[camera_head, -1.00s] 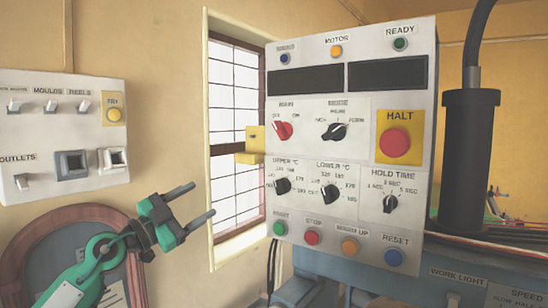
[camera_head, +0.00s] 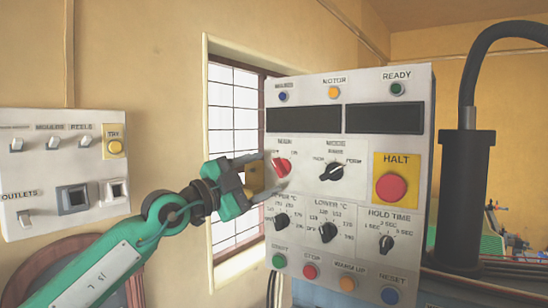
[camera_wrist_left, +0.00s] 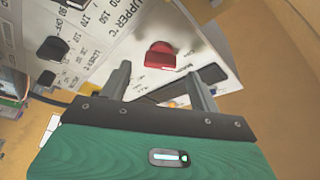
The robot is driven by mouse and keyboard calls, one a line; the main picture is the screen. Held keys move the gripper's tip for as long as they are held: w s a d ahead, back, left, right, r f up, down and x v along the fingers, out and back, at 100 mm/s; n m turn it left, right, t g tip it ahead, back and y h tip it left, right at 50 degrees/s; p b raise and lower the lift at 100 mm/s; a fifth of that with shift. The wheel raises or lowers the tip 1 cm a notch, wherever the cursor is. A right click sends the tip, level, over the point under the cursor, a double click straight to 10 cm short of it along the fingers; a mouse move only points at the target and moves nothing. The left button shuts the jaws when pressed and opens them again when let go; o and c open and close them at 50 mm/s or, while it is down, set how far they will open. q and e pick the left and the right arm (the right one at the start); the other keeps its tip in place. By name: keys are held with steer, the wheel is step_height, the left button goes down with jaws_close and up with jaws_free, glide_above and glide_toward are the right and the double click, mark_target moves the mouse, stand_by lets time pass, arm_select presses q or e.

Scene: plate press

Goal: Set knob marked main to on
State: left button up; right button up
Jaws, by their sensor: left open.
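The red knob (camera_head: 283,168) under the label MAIN is on the upper left of the white control panel (camera_head: 360,155). Its small position words are too blurred to read surely. It also shows in the left wrist view (camera_wrist_left: 160,55), just beyond the fingertips and between their lines. My left gripper (camera_head: 274,172) is open at the panel's left edge, its fingers on either side of the red knob as seen from the head. I see no clear contact with the knob. My right gripper is out of view.
A black MODE-side knob (camera_head: 332,171) sits right of the red one. Black temperature knobs (camera_head: 328,232) are below. The red HALT button (camera_head: 391,187) is at right. A switch box (camera_head: 60,165) hangs at left.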

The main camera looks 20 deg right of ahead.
mark_target(281, 168)
arm_select(q)
steer(key=p+x, duration=0.1)
steer(key=x, duration=0.3)
steer(key=shift+a, duration=0.1)
steer(key=c, duration=1)
